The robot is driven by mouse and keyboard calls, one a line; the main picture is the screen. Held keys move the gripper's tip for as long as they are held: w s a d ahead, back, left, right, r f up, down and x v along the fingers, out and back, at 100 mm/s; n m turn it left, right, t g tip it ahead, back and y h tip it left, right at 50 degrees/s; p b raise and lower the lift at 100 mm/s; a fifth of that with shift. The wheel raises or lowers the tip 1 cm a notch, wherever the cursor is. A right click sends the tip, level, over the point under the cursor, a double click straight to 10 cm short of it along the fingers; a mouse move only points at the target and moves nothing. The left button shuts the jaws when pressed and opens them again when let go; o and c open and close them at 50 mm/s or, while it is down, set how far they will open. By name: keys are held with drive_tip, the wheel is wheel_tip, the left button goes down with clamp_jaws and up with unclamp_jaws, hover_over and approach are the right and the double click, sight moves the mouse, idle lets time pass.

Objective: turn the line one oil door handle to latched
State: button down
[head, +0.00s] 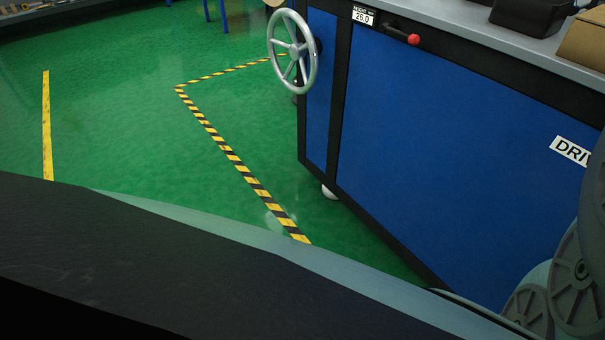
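No door or handle marked as the line one oil door shows in the head view. The nearest parts of that kind are a silver spoked handwheel (315,58) on the left end of a blue machine cabinet (450,140) and a short lever with a red knob (413,39) near its top edge. I cannot tell whether either belongs to the oil door. My gripper is out of view; only grey links of my arm show at the right edge, in front of the cabinet.
A small display reading 26.0 (363,16) sits beside the lever. A cut-off label starting "DRI" (572,151) is on the cabinet front. Dark bins (530,14) and a brown box (585,42) stand on the grey top. Green floor (120,120) with striped tape (225,147) is clear at left.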

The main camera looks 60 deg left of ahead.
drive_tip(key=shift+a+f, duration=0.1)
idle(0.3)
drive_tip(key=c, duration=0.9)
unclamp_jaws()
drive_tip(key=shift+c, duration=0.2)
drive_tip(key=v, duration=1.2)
